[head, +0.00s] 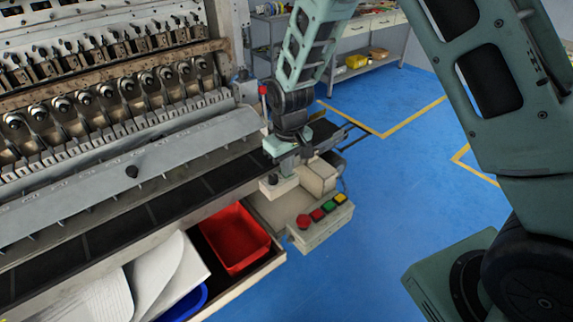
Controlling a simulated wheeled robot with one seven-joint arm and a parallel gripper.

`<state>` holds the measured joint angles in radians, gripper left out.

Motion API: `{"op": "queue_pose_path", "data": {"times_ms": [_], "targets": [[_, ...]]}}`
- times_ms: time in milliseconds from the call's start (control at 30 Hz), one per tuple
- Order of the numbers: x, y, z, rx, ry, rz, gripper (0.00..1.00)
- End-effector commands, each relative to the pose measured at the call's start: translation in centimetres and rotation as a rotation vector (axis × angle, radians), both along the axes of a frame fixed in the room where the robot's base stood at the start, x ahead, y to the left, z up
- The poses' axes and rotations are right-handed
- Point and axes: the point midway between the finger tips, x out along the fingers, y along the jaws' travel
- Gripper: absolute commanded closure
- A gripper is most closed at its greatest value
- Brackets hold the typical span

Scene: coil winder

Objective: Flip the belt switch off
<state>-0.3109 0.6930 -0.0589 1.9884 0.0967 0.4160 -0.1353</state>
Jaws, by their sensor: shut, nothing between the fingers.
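My gripper (287,172) points down at the right end of the dark conveyor belt (130,213) and is shut, with nothing held. Its fingertips are just above or beside a small pale box (283,189) with a dark knob (272,180) on it. This box looks like the belt switch, but its on or off position is too small to read. I cannot tell whether the fingers touch it. The gripper partly covers the area behind the box.
A control box (315,236) with red, green and yellow buttons stands just in front of my gripper. A red-topped lever (263,90) is behind it at left. A red bin (233,240) sits in the open drawer below the belt.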

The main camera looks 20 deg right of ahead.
Motion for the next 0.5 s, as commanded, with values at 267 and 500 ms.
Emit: {"op": "queue_pose_path", "data": {"times_ms": [267, 500], "targets": [[-0.5, 0.0, -1.4, -0.008, 0.034, 0.002, 1.00], [0.6, 0.4, -1.4, -0.006, 0.024, 0.000, 1.00]]}}
